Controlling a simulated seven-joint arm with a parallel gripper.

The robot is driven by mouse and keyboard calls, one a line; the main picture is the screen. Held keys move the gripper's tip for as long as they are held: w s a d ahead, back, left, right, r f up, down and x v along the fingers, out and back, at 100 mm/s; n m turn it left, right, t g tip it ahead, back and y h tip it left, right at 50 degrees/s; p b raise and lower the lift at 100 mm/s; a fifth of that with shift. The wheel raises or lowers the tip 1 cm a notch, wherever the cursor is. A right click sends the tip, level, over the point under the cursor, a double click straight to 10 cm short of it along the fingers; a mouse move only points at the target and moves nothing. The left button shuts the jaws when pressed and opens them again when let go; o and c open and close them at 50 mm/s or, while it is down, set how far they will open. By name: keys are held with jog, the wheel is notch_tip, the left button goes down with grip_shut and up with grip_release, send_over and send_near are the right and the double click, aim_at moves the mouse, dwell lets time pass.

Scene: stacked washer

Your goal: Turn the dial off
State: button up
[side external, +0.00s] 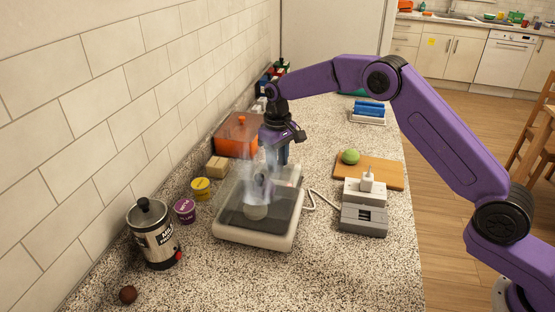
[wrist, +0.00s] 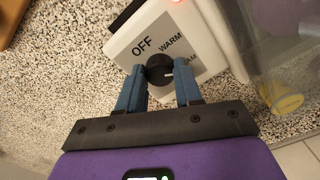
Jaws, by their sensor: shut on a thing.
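The black round dial (wrist: 160,70) sits on a white panel (wrist: 125,48) in the wrist view. OFF is printed at the panel's upper left and WARM to its right, with a third label partly hidden. The dial's white mark points right, away from OFF, toward the third label's side. My gripper (wrist: 159,84) has its two blue fingers on either side of the dial, shut on it. In the side view my gripper (side external: 283,152) is at the far end of the white appliance (side external: 255,238); the dial is hidden there.
A red light (wrist: 178,1) glows at the panel's edge. An orange box (side external: 238,135), jars, a metal canister (side external: 153,236), a grey device (side external: 363,218) and a cutting board (side external: 385,172) surround it.

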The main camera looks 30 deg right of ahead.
jog(key=n, duration=0.5)
jog(key=shift+n, duration=0.3)
dwell(0.4)
jog(key=o, duration=1)
jog(key=shift+o, duration=0.2)
jog(key=shift+r, duration=0.1)
notch_tip(320, 180, up, 17)
jog(key=shift+r, duration=0.1)
